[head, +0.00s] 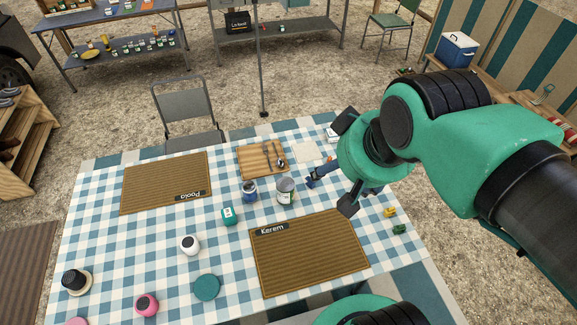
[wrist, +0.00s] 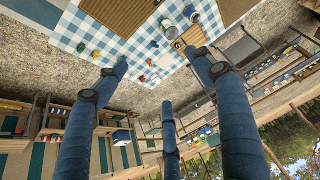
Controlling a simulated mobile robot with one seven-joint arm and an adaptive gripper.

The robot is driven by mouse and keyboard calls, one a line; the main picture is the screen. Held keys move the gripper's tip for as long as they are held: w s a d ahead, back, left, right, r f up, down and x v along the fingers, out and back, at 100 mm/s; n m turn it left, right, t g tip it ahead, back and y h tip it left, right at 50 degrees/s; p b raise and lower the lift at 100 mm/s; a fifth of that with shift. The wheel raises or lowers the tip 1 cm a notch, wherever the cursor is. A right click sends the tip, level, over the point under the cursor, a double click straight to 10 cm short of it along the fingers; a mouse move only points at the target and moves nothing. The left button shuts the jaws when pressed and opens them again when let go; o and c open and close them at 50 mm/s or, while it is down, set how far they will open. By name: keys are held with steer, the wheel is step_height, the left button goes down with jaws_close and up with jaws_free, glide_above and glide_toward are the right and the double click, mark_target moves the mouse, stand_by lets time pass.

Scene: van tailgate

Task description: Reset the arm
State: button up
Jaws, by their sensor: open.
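My green and black arm comes in from the right of the head view. My gripper (head: 322,176) hangs above the right part of the checked table, partly hidden behind the arm. In the wrist view my gripper (wrist: 158,72) shows its blue fingers spread wide, with nothing between them. The gripper is open and empty. The table (head: 110,215) has a blue and white checked cloth. A metal can (head: 285,191) stands just left of the gripper in the head view; I cannot tell how high the fingers are above the cloth.
The "Kerem" mat (head: 310,260) lies near the arm and the "Paola" mat (head: 165,180) at the far left. A wooden tray (head: 247,163) holds cutlery. A chair (head: 185,108) stands behind.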

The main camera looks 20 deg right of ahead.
steer(key=w+a+r+n+g+y, duration=0.1)
steer(key=w+a+r, duration=0.3)
steer(key=w+a, duration=0.6)
steer(key=shift+w+n, duration=0.5)
steer(key=shift+w, duration=1.2)
steer(key=shift+r, duration=0.15)
steer(key=shift+s+d, duration=0.1)
